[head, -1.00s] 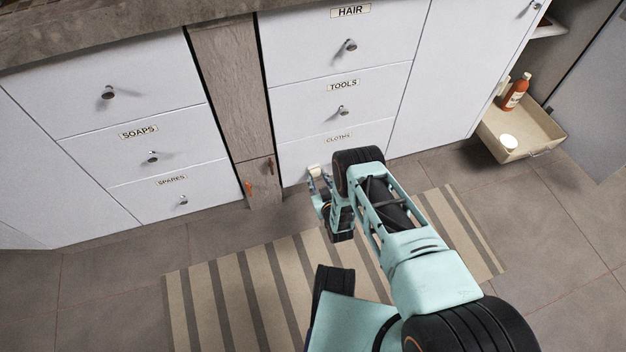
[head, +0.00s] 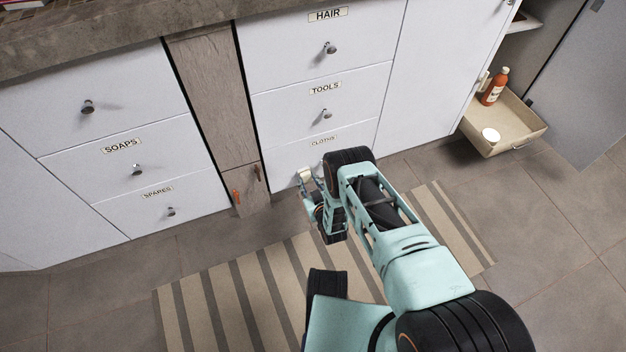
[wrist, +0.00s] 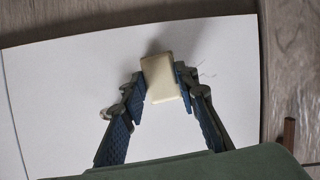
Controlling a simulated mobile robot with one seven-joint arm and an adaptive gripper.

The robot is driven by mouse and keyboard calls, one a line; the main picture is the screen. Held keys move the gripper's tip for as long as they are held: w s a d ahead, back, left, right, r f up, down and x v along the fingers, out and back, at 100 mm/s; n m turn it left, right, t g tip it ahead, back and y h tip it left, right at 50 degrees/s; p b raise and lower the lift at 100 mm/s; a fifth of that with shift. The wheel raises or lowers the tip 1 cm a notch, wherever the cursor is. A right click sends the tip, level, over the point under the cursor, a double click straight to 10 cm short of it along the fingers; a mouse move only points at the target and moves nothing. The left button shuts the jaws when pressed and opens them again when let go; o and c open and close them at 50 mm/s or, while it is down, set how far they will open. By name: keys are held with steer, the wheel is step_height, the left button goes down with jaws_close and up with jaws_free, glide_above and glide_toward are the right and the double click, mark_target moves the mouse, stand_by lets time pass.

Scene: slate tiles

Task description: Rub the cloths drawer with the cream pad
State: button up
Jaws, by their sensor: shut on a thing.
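The cloths drawer (head: 290,165) is the lowest white drawer front under the tools drawer, its label partly in view above my arm. My gripper (head: 307,183) is low in front of its left part. In the wrist view my gripper (wrist: 162,84) is shut on the cream pad (wrist: 161,77), a small pale block held between blue-grey fingers. The pad also shows small at the fingertips in the head view (head: 305,174). The white drawer front (wrist: 60,110) lies right behind the pad, with some thin dark marks beside it. Whether pad and front touch, I cannot tell. My arm hides the drawer's right part.
A striped rug (head: 240,300) lies on the tiles below. An open beige drawer (head: 515,135) at right holds an orange bottle (head: 495,87) and a white round item (head: 490,135).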

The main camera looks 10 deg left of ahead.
steer(key=shift+s+a+r, duration=0.1)
steer(key=shift+s+a, duration=0.6)
steer(key=shift+a, duration=0.4)
steer(key=shift+s+a+f, duration=0.1)
steer(key=shift+s+a, duration=0.55)
steer(key=shift+a, duration=0.45)
steer(key=shift+s+a+r, duration=0.1)
steer(key=shift+s+a, duration=0.6)
steer(key=shift+a, duration=0.4)
steer(key=shift+w+r, duration=0.15)
steer(key=shift+r, duration=0.15)
steer(key=shift+w+d, duration=2.55)
steer(key=shift+d, duration=1.8)
steer(key=shift+s+a, duration=0.9)
steer(key=shift+a, duration=0.55)
steer(key=shift+s+a, duration=0.85)
steer(key=shift+a, duration=0.65)
steer(key=shift+s+a, duration=0.9)
steer(key=shift+a, duration=0.55)
steer(key=s+d+p, duration=0.2)
steer(key=s+d, duration=0.1)
steer(key=s, duration=0.2)
steer(key=shift+s+d, duration=0.1)
steer(key=shift+d, duration=0.05)
